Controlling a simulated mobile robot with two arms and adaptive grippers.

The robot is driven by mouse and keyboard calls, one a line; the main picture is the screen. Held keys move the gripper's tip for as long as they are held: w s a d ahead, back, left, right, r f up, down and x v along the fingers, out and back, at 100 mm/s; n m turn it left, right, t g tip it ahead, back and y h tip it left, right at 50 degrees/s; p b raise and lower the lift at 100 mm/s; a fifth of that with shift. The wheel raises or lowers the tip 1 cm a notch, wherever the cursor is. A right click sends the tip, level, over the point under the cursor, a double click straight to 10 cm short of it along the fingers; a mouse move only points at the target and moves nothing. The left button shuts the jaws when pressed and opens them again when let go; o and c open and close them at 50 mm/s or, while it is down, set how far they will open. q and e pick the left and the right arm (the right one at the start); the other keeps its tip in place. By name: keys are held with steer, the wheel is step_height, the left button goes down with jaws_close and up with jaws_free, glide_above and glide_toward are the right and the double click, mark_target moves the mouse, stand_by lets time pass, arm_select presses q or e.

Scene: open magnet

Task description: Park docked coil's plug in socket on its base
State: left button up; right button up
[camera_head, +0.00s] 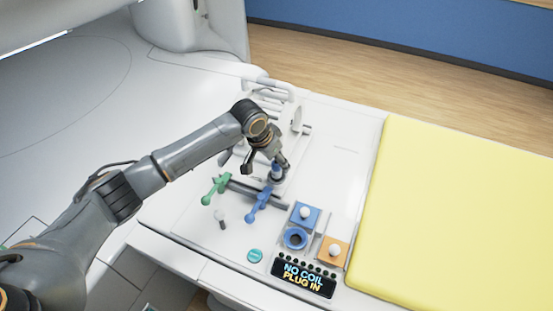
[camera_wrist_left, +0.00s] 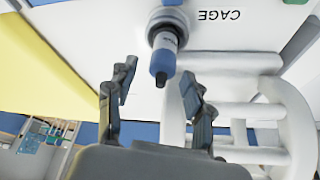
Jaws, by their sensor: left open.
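A plug (camera_wrist_left: 164,55) with a grey labelled body, blue band and dark tip shows in the wrist view, just beyond the fingertips and roughly between them. My left gripper, also in the wrist view (camera_wrist_left: 158,92), is open and empty. The white coil frame (camera_wrist_left: 240,112) has thick rounded bars, right of the fingers; it also shows in the head view (camera_head: 270,97). My right gripper is out of view.
A green lever (camera_head: 215,189) and a blue lever (camera_head: 258,204) stand in front. Nearby are a blue ring socket (camera_head: 294,238), blue block (camera_head: 305,214), orange block (camera_head: 333,252) and a display (camera_head: 303,278) reading "NO COIL PLUG IN". A yellow pad (camera_head: 460,220) lies right.

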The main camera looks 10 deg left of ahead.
arm_select(q)
steer(key=v, duration=1.2)
steer(key=shift+d, duration=0.1)
